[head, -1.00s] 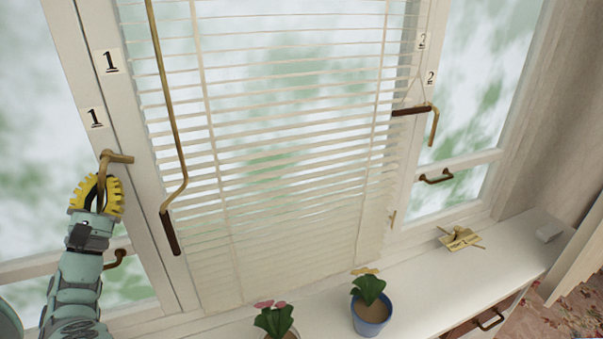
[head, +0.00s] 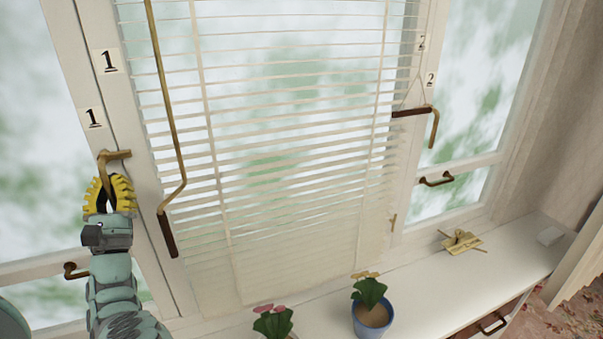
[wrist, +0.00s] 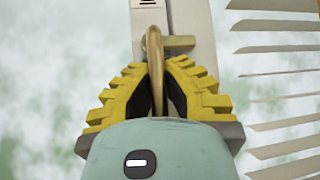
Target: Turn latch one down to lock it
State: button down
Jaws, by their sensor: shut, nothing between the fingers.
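Latch one is a brass handle (head: 113,155) on the left window frame, below two "1" labels (head: 94,117). Its short arm points right and its longer lever hangs down towards my gripper. My yellow-fingered gripper (head: 106,181) is below the latch's pivot, with its fingertips drawn together at the lever. The wrist view shows the brass lever (wrist: 154,47) upright in line with the tips of my gripper (wrist: 160,64). My gripper is shut and does not grip the lever.
A long brass crank (head: 170,120) hangs in front of the blinds (head: 290,110), right of my gripper. Latch two (head: 431,112) is on the right frame. Two potted plants (head: 371,318) (head: 272,325) stand on the white sill (head: 420,275). A brass object (head: 462,243) lies there.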

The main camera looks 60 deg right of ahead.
jog(key=c, duration=1.7)
grip_release()
jog(key=shift+s+r, duration=0.15)
jog(key=shift+r, duration=0.05)
jog(key=o, duration=0.7)
jog(key=shift+f, duration=0.2)
jog(key=v, duration=1.2)
